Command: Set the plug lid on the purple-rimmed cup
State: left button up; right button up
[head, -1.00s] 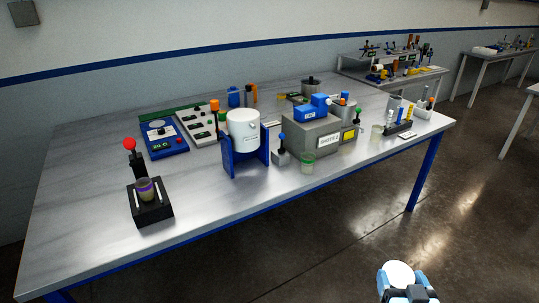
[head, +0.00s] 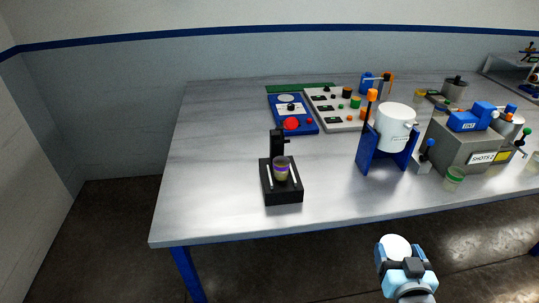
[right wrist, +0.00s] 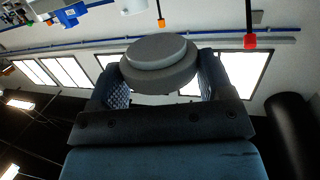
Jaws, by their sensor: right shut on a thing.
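The purple-rimmed cup (head: 281,170) stands upright on a black stand (head: 283,193) near the table's front left edge. It holds something yellowish. My right gripper (head: 398,258) is low at the bottom of the head view, in front of the table edge and to the right of the cup. It is shut on the plug lid (head: 394,246), a white round disc. In the right wrist view the lid (right wrist: 158,60) looks grey and stepped, held between the two fingers. My left gripper is not in view.
Control panels (head: 292,116) lie behind. The table's left part is clear.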

aim_at(281, 163)
jog(key=i+j+u, duration=0.1)
jog(key=i+j, duration=0.15)
jog(key=j, duration=0.25)
jog(key=i+j+u, duration=0.1)
jog(key=i+j, duration=0.2)
jog(key=j, duration=0.15)
jog(key=i+j+u, duration=0.1)
jog(key=i+j, duration=0.2)
jog(key=j, duration=0.1)
